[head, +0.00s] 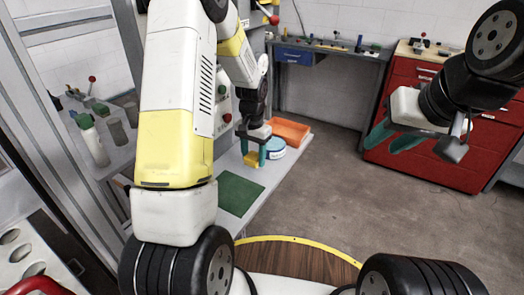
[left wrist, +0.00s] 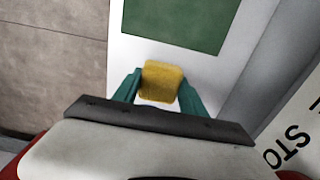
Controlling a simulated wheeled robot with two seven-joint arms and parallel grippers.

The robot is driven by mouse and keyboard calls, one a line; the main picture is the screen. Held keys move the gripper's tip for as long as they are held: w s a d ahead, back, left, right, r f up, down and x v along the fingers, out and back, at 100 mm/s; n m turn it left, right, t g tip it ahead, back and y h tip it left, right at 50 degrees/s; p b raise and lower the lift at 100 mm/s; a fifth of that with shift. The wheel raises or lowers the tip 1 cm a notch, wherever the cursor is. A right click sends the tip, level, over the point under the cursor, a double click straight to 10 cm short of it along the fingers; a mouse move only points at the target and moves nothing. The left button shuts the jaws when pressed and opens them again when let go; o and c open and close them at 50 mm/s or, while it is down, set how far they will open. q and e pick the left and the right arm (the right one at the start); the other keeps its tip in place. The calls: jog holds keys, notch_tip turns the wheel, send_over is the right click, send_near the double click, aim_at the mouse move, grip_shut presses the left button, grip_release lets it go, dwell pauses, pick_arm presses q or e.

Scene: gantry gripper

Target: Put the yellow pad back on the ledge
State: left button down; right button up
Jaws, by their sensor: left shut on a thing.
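The yellow pad (left wrist: 162,82) is a small block with rounded corners, between the teal fingers of my left gripper (left wrist: 160,92). The left gripper is shut on it. In the head view the left gripper (head: 258,154) is over the white ledge (head: 268,180), with the pad (head: 253,158) low between the fingers. I cannot tell whether the pad touches the ledge. My right gripper (head: 392,136) hangs in the air at the right, its teal fingers apart and nothing seen between them.
A dark green mat (head: 238,194) lies on the ledge nearer to me. Beyond the gripper are a round white and blue container (head: 275,148) and an orange tray (head: 291,131). A red drawer cabinet (head: 408,165) stands at the right. A metal frame is at the left.

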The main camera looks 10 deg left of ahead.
aim_at(254, 163)
pick_arm(q)
jog(key=shift+w+f, duration=0.1)
jog(key=shift+w, duration=0.3)
jog(key=shift+f, duration=1.7)
jog(key=shift+f, duration=0.15)
jog(key=c, duration=0.6)
grip_release()
jog(key=shift+c, duration=0.2)
